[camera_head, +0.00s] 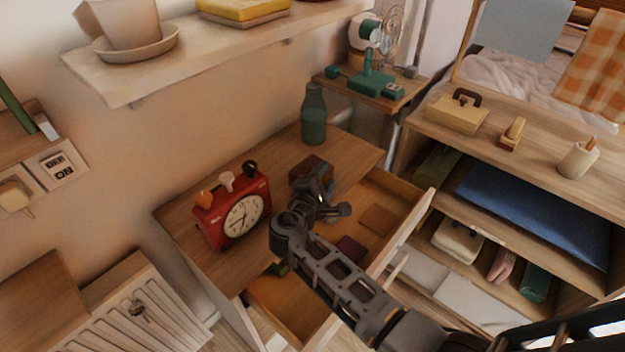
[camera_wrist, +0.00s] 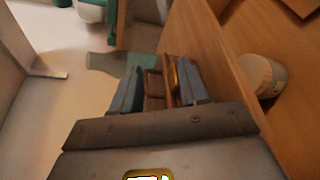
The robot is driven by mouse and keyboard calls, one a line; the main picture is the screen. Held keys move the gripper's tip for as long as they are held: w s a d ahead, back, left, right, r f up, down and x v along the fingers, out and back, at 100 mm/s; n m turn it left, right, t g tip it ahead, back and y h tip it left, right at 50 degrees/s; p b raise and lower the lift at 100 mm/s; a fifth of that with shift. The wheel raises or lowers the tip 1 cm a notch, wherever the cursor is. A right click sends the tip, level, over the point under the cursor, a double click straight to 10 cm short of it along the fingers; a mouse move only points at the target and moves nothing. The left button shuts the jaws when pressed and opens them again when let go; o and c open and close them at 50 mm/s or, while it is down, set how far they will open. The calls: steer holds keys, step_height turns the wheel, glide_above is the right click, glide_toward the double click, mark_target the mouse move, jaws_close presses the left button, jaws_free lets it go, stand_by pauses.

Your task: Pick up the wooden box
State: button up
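The wooden box, a small dark brown box (camera_head: 314,170), is on top of the drawer cabinet (camera_head: 283,157), right of the red clock. My gripper (camera_head: 325,200) is at its near side in the head view and partly covers it. In the wrist view, the brown box (camera_wrist: 154,84) shows between the two blue-grey fingers of my gripper (camera_wrist: 160,82), with a gold-coloured part near the right finger. The fingers are apart with the box between them. Whether both press on it I cannot tell. The box's underside is hidden.
A red alarm clock (camera_head: 234,208) stands left of the box, and a green bottle (camera_head: 314,116) behind it. The drawer (camera_head: 372,213) below is pulled open with items inside. A shelf (camera_head: 220,42) hangs above. A pale round object (camera_wrist: 264,76) is right of my fingers in the wrist view.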

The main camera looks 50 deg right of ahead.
steer(key=shift+f, duration=0.2)
jaws_close()
steer(key=shift+s, duration=0.1)
